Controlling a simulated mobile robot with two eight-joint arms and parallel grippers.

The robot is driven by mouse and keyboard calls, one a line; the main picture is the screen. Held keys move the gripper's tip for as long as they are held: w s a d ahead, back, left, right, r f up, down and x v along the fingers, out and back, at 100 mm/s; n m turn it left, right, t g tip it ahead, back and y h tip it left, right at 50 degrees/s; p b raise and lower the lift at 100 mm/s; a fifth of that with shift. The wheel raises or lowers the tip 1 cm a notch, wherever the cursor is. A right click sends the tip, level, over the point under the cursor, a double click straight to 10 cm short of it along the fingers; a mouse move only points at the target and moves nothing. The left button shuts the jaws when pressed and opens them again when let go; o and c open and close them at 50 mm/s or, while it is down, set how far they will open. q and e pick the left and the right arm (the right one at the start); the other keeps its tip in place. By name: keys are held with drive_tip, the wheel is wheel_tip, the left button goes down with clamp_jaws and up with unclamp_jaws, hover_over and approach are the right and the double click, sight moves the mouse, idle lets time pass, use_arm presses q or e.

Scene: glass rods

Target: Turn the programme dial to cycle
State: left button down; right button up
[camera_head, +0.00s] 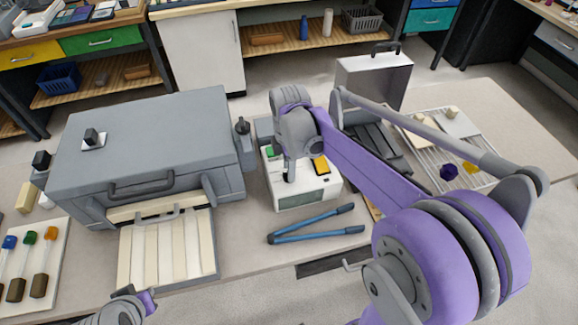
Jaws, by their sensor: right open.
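A white control box (305,197) stands on the table just right of a large grey lidded box (150,150). The control box has a green patch, a yellow patch and a dark panel on its front. My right gripper (290,177) is open and points down over the control box's top, hiding part of it. I cannot make out a dial there; one may be behind the gripper. A black knob on a white plate (93,138) sits on the grey box's lid. My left gripper (133,294) is only partly in view at the bottom left, and its jaws are unclear.
Blue-handled long tool (310,223) lies in front of the control box. A pull-out tray with pale slats (168,247) juts from the grey box. A wire rack (432,150) and an open grey case (372,82) stand right. A black-topped post (242,127) rises beside the grey box.

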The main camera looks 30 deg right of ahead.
clamp_jaws()
